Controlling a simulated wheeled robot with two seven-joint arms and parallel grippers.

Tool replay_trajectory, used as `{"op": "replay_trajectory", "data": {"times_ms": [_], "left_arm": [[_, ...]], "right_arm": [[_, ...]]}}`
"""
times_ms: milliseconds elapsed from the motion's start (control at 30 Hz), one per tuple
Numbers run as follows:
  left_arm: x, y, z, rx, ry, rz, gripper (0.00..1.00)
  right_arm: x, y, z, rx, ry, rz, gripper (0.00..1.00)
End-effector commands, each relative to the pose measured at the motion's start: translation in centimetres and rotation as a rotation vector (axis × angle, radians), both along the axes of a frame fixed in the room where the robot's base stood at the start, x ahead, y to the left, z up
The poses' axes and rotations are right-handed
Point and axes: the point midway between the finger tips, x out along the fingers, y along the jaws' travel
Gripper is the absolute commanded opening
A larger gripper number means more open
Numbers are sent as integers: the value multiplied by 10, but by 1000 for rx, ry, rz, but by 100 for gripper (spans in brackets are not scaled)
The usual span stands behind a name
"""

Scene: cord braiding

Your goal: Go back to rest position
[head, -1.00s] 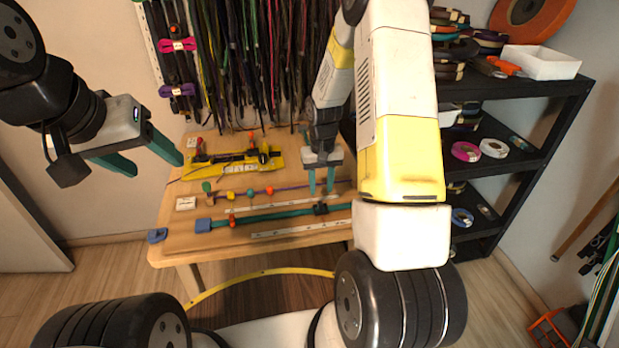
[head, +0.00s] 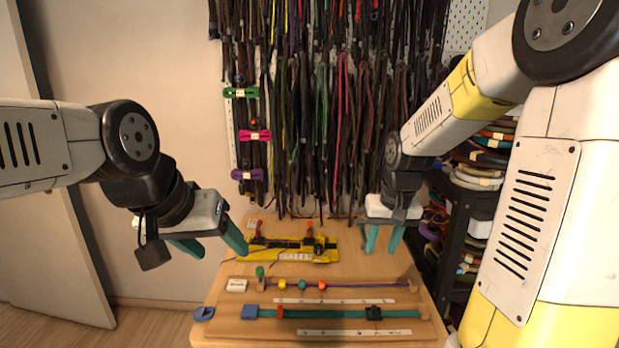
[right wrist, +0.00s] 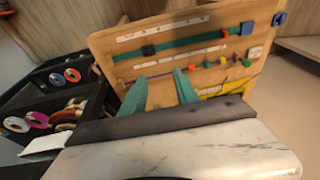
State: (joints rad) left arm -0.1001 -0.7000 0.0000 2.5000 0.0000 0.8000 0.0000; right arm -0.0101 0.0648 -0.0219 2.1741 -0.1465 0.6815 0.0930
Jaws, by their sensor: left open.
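My left gripper (head: 212,246) is open and empty, in the air left of the table in the head view. My right gripper (head: 383,238) is open and empty, above the right back part of the wooden table (head: 225,303). Its two teal fingers (right wrist: 160,92) stand apart in the right wrist view, with nothing between them. The teal cord (head: 340,313) and the thin purple cord (head: 360,286) with coloured beads lie straight across the table, apart from both grippers.
A yellow tool (head: 320,256) lies at the table's back left. Many cords (head: 320,110) hang on the wall behind. A black shelf (head: 455,235) with coils stands close on the right. Free air lies left of the table.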

Motion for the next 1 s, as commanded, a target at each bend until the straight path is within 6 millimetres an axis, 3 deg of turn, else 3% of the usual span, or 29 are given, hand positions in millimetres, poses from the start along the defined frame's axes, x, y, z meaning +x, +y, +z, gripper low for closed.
{"op": "replay_trajectory", "data": {"times_ms": [33, 200, 300, 500, 700, 1000], "left_arm": [[0, 0, 0, 0, 0, 0, 62], [0, 0, 0, 0, 0, 0, 62], [0, 0, 0, 0, 0, 0, 62], [0, 0, 0, 0, 0, 0, 62], [0, 0, 0, 0, 0, 0, 62], [0, 0, 0, 0, 0, 0, 62]], "right_arm": [[-15, 4, 22, 10, -41, 5, 36], [-67, 15, 72, 43, -144, 26, 36], [-99, 21, 92, 64, -206, 39, 36], [-148, 31, 111, 96, -295, 63, 36], [-166, 34, 114, 109, -326, 76, 36], [-167, 35, 114, 109, -328, 76, 36]]}}
